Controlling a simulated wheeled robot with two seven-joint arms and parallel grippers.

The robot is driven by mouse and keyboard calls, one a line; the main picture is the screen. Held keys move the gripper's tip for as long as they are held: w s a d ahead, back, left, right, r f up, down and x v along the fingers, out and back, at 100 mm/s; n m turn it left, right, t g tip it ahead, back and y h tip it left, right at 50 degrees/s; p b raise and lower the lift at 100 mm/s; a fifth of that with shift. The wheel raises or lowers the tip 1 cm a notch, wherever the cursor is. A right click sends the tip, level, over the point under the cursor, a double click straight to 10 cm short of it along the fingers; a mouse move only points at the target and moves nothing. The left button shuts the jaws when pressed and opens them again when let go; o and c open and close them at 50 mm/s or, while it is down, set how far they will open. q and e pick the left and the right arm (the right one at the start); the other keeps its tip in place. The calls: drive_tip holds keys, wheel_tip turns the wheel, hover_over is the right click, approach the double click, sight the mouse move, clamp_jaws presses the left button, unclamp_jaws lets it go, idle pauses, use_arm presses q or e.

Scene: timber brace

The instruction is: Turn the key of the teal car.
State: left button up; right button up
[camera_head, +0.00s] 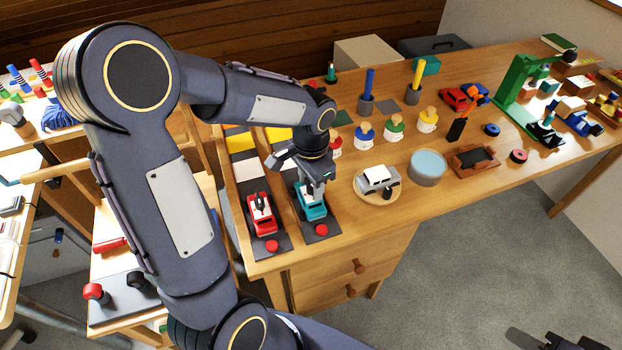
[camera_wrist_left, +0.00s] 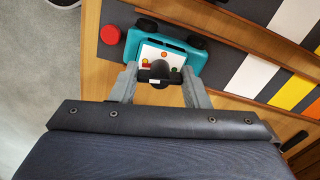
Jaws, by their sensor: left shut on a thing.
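The teal car (camera_head: 311,205) stands on the right dark lane of a wooden track board, near a red button (camera_head: 321,230). In the left wrist view the teal car (camera_wrist_left: 195,62) shows a white top with small coloured dots and a dark key (camera_wrist_left: 160,73). My left gripper (camera_head: 318,187) is over the car from above. In the left wrist view its two fingers (camera_wrist_left: 160,82) are closed on the key, one on each side. The key is hidden in the head view. A dark part at the lower right edge seems to be my right gripper (camera_head: 570,342); its fingers are unclear.
A red car (camera_head: 261,214) stands on the left lane, close beside. The table's front edge is near the car.

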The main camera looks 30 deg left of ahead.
use_arm(q)
drive_tip(key=m+p, duration=0.1)
drive_tip(key=m, duration=0.5)
drive_tip(key=shift+r+p, duration=0.1)
drive_tip(key=shift+p, duration=0.25)
drive_tip(key=shift+m, duration=0.4)
drive_tip(key=o, duration=1)
